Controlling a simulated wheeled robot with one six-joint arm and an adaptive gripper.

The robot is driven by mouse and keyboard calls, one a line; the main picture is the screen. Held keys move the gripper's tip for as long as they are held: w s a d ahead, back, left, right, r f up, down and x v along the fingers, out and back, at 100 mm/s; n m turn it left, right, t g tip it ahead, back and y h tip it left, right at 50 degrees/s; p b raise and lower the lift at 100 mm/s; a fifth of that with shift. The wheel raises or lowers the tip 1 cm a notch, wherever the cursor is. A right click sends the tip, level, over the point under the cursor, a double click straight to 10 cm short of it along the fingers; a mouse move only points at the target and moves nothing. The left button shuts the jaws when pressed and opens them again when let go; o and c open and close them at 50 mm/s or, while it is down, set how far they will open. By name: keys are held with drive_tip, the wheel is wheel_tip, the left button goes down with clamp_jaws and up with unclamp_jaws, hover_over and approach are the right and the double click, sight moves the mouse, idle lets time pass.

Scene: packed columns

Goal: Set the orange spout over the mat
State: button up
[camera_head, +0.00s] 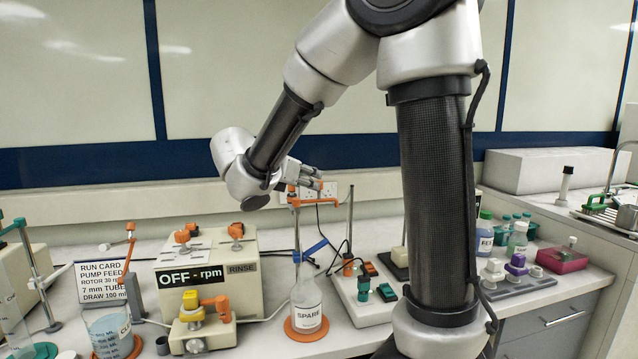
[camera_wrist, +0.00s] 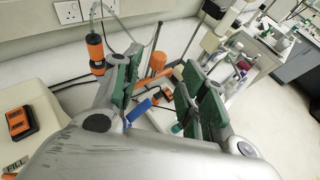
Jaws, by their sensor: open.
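An orange spout (camera_head: 307,201) tops a thin upright post in the middle of the head view. Below it a flask marked SPARE (camera_head: 306,300) stands on a round orange mat (camera_head: 307,328). My gripper (camera_head: 314,180) is up at the spout's height, close against it in that picture; contact cannot be told. The wrist view shows my gripper (camera_wrist: 160,95) with its green-padded fingers apart. Orange parts show between and beyond them; which of these is the spout is unclear.
A second post with an orange top (camera_head: 130,228) and a beaker (camera_head: 110,332) stand left. The pump box (camera_head: 207,272) sits left of the post. My arm hides part of the bench.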

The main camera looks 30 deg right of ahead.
sight(318, 181)
drive_tip(key=x, duration=0.7)
drive_tip(key=shift+w+d, duration=0.2)
drive_tip(key=shift+d, duration=0.1)
clamp_jaws()
